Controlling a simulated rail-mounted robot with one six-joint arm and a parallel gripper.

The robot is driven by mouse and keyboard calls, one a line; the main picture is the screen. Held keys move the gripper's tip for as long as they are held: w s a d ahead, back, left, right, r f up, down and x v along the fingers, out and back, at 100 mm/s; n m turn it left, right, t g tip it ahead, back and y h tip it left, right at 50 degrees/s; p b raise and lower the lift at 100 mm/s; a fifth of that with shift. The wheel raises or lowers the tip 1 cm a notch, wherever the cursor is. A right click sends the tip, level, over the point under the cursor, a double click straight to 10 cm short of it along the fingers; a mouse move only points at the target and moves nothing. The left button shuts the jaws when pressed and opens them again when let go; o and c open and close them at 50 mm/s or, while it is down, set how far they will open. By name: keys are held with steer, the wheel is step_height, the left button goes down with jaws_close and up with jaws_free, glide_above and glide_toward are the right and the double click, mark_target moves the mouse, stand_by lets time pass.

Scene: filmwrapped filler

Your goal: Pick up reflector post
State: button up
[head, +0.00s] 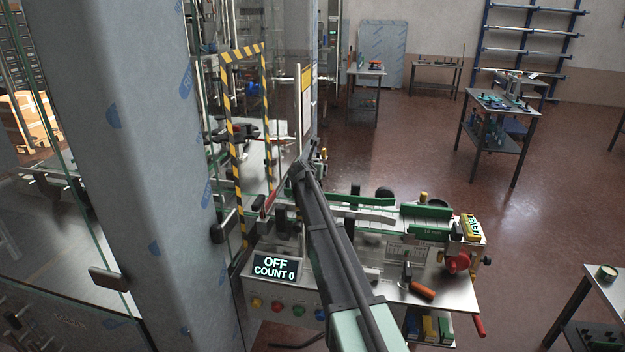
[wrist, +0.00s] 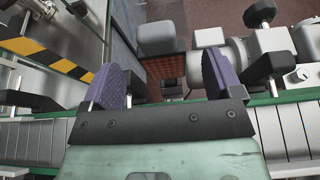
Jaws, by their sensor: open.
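My gripper (wrist: 166,76) is open in the wrist view, its two purple ribbed finger pads wide apart over the machine. A small dark stepped block (wrist: 172,88) shows between the pads, apart from both; it may be the reflector post, but I cannot tell. A grey rounded block (wrist: 160,38) is just beyond it. In the head view my arm reaches to the back left of the bench machine (head: 440,282), and the arm hides the fingers and what lies under them. No other reflector post can be made out clearly.
The display (head: 275,267) reads OFF, COUNT 0. Black knobs and a grey cylinder (wrist: 225,62) crowd the right of the gripper. A yellow-black striped frame (head: 232,150) and glass panels stand close on the left. An orange-handled tool (head: 422,291) lies on the bench. Open floor lies right.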

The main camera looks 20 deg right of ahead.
steer(key=b+x, duration=0.2)
steer(key=x, duration=0.3)
steer(key=shift+d, duration=0.1)
steer(key=shift+s+r, duration=0.1)
steer(key=shift+c, duration=0.4)
steer(key=c, duration=1)
